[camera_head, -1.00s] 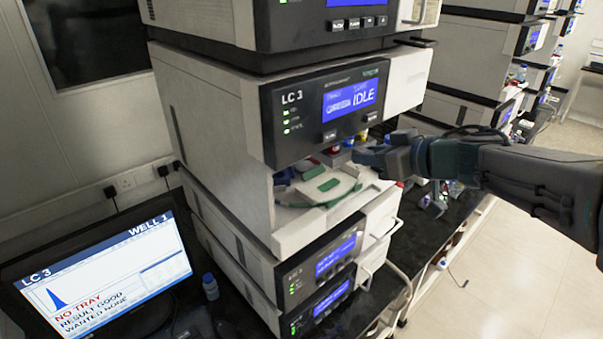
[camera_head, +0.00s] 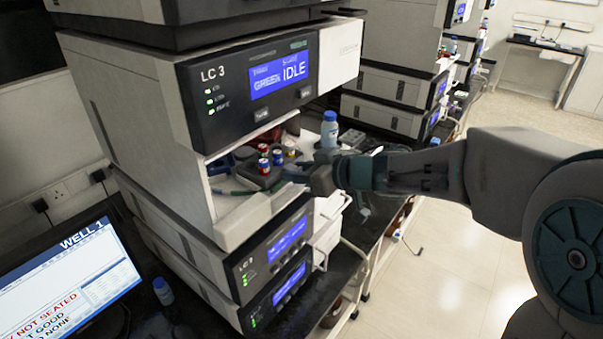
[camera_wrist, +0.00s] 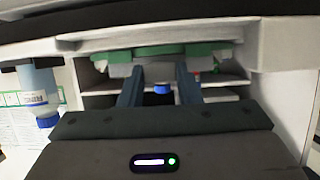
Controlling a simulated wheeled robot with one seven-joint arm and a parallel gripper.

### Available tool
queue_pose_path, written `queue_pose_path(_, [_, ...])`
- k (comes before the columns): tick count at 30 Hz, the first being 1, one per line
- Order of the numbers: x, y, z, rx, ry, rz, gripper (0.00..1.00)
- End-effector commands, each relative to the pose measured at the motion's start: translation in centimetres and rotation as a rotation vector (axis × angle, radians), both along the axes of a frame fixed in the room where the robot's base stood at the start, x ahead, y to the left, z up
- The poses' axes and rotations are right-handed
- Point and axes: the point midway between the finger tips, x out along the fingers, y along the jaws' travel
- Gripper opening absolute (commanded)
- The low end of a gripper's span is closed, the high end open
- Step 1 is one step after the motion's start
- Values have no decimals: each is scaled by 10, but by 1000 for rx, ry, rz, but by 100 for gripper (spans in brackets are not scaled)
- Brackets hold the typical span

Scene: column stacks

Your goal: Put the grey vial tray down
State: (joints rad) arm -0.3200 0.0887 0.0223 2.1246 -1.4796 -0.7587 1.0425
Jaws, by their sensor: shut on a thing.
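In the head view the dark grey vial tray (camera_head: 256,179) sits at the bay of the LC 3 instrument (camera_head: 190,90), carrying several vials with red, blue and yellow colouring. My gripper (camera_head: 300,174) is shut on the tray's right side, at the bay's open front. Whether the tray rests fully on the bay floor is hidden. In the wrist view my two fingers (camera_wrist: 160,88) point at a green-and-grey part (camera_wrist: 165,52), with a blue cap (camera_wrist: 162,88) between them. The screen (camera_head: 70,275) reads "NOT SEATED".
A blue-capped bottle (camera_head: 329,130) stands just behind my gripper; a labelled bottle (camera_wrist: 38,88) shows in the wrist view. The instrument's upper front panel (camera_head: 250,85) overhangs the bay. Other instrument stacks (camera_head: 395,90) stand behind. The floor (camera_head: 480,240) at right is clear.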

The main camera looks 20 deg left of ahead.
Motion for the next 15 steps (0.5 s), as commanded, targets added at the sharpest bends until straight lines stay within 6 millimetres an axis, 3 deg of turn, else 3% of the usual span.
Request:
queue_pose_path(9, [1,-1,-2,1,-1,-1,7])
queue_pose_path(10, [1,-1,-2,1,-1,-1,36])
queue_pose_path(12, [1,-1,-1,0,-2,-1,52])
queue_pose_path(15, [1,-1,-1,0,-2,-1,52])
